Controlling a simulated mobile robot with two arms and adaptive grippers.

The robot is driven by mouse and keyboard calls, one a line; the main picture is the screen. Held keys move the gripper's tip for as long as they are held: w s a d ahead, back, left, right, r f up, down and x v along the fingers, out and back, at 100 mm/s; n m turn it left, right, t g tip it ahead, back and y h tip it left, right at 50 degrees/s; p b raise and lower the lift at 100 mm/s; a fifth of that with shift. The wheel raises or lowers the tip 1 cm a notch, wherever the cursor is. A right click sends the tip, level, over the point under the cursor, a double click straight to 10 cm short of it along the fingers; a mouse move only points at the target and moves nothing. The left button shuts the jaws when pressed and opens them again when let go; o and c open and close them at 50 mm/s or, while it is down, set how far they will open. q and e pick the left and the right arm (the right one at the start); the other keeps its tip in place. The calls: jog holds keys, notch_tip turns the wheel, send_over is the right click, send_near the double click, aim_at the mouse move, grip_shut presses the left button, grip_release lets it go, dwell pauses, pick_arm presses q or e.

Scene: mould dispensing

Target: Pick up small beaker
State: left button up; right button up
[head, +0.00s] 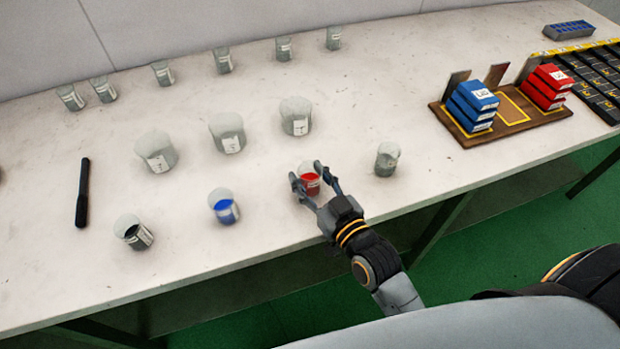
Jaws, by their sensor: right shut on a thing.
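A small beaker with red liquid (310,178) stands near the table's front edge. My right gripper (310,184) is shut on it, with one finger on each side. The beaker looks upright at table level; whether it is lifted off the surface I cannot tell. Other small beakers stand in the same row: one with dark liquid (134,233), one with blue liquid (224,207) and a clear one (386,160) to the right. My left gripper is out of view.
Larger labelled beakers (227,133) stand in the row behind, with several small ones (222,61) along the back. A black pen-like stick (83,192) lies at left. A wooden tray (516,128) with blue (472,106) and red boxes (546,87) stands at right.

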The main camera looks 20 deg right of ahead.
notch_tip(320, 180, up, 3)
jog(key=shift+s+f, duration=0.1)
jog(key=s+r+p, duration=0.5)
jog(key=s+r, duration=0.5)
jog(key=s, duration=0.4)
notch_tip(320, 180, up, 9)
jog(key=p, duration=1.2)
jog(key=shift+a+r, duration=0.2)
jog(key=shift+a, duration=0.2)
jog(key=shift+w, duration=0.1)
